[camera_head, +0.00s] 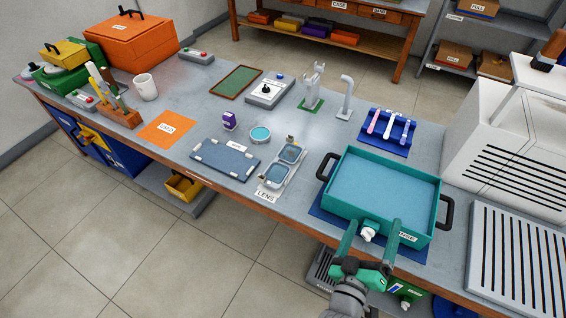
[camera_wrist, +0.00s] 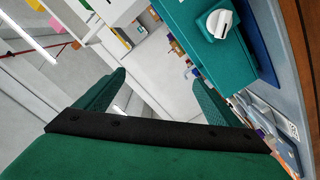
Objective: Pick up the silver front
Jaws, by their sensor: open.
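I cannot make out a silver front for certain in either view. A lens tray (camera_head: 271,187) with two blue-grey compartments lies near the front table edge, with small dark and metallic bits beside it that are too small to identify. My gripper (camera_head: 373,230) is open at the front of the teal basin (camera_head: 437,205), its fingers either side of the basin's white tap in the head view. In the wrist view my gripper (camera_wrist: 160,82) has nothing between its fingers; the white tap (camera_wrist: 219,23) is at the upper right.
A blue rack (camera_head: 386,148) with several coloured strips stands behind the basin. A blue-grey mat (camera_head: 225,160), a round teal dish (camera_head: 260,134) and an orange card (camera_head: 167,128) lie left of the lens tray. A slotted grey panel (camera_head: 515,260) is at right.

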